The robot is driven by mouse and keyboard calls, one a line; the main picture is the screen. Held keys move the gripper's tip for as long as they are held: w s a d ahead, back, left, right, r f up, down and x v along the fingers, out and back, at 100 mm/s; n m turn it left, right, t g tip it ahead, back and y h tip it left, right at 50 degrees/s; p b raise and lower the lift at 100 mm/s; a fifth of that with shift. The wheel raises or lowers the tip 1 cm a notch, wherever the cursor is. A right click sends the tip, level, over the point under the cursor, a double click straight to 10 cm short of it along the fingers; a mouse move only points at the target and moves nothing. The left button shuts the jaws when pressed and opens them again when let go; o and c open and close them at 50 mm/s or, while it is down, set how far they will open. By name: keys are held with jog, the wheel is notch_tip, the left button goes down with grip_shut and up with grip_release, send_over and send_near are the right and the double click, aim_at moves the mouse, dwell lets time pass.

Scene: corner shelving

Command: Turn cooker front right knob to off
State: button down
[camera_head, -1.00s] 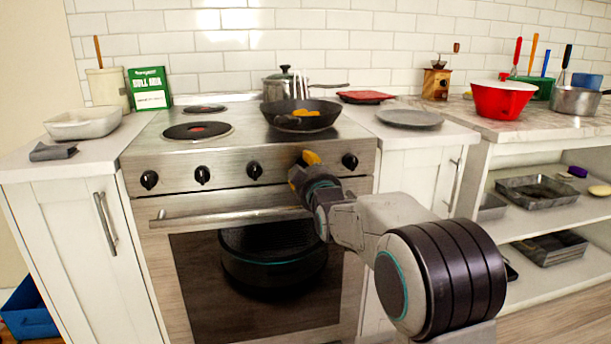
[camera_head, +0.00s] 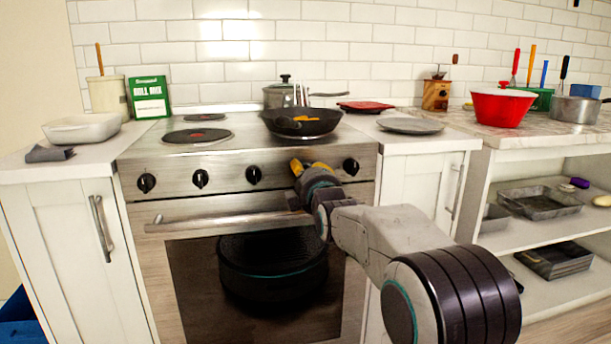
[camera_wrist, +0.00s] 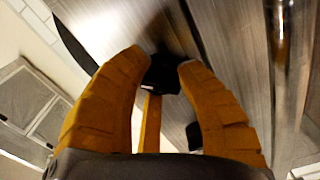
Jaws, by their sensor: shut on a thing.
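The steel cooker (camera_head: 225,160) has a row of black knobs along its front panel. My gripper (camera_head: 309,165) is at the panel, between the third knob from the left (camera_head: 253,174) and the far-right knob (camera_head: 350,166). In the wrist view its orange fingers (camera_wrist: 162,68) are shut on a black knob (camera_wrist: 162,76), one on each side. That knob is hidden behind my gripper in the head view. The angle of its pointer cannot be seen.
The oven door handle (camera_head: 230,221) runs just below my gripper. A dark frying pan (camera_head: 315,128) with orange-yellow food stands on the hob above. A grey plate (camera_head: 411,125) lies on the counter to the right.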

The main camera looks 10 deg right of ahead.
jog(key=n, duration=0.4)
jog(key=shift+d+n, duration=0.1)
jog(key=shift+n, duration=0.2)
jog(key=shift+r+n, duration=0.1)
jog(key=shift+n, duration=1.9)
jog(key=shift+r, duration=0.1)
jog(key=c, duration=0.8)
grip_release()
jog(key=s, duration=1.2)
